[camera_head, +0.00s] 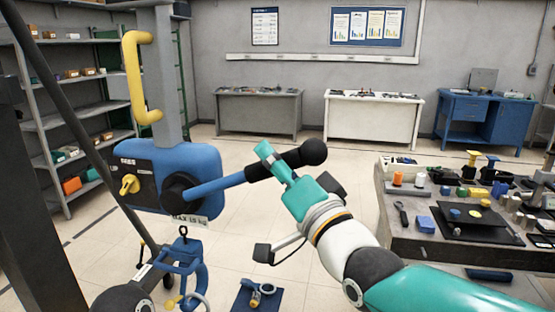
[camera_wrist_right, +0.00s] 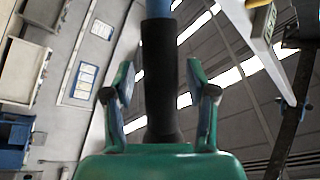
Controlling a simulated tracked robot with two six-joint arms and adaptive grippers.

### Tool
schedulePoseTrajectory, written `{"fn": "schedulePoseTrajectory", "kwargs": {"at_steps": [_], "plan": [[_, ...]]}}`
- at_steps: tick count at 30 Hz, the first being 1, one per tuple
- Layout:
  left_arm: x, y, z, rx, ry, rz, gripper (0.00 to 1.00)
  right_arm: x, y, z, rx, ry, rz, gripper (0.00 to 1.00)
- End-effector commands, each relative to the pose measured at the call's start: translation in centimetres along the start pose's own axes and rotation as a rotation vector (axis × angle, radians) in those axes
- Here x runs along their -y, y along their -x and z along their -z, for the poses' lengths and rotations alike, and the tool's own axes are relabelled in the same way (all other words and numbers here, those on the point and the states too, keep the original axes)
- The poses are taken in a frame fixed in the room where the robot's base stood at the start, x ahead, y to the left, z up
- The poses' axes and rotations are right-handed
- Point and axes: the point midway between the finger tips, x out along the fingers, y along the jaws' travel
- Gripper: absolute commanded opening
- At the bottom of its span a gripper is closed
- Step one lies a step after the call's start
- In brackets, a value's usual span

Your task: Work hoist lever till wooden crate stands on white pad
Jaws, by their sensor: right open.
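The hoist lever (camera_head: 218,187) is a blue rod with a black grip and a round black knob. It reaches right and slightly up from the blue hoist body (camera_head: 196,160). My right gripper (camera_head: 270,163) is at the black grip. In the right wrist view the open fingers of my right gripper (camera_wrist_right: 160,95) stand on either side of the lever's black grip (camera_wrist_right: 161,115), with gaps visible. A blue hook assembly (camera_head: 183,258) hangs below the hoist. I cannot make out the wooden crate or the white pad. My left gripper is not in view.
A yellow handle (camera_head: 133,75) stands above the hoist, and a yellow knob (camera_head: 129,185) is on its front. A dark mat (camera_head: 240,301) with a small yellow item lies below. A cluttered workbench (camera_head: 400,225) is at right. Shelves (camera_head: 50,125) stand at left.

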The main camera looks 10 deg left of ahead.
Motion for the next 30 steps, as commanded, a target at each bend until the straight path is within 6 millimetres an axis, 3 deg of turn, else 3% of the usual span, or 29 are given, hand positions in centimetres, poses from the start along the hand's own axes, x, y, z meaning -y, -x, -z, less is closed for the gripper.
{"fn": "schedulePoseTrajectory", "kwargs": {"at_steps": [6,16,30], "plan": [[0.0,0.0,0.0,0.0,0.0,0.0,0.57,0.0,0.0,-0.1,0.001,0.0,0.0,0.53],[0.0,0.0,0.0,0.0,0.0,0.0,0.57,0.0,0.0,-0.1,0.002,0.0,0.0,0.0],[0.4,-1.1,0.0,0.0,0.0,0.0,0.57,-0.7,0.4,-0.2,-0.01,-0.01,0.002,0.0]]}}
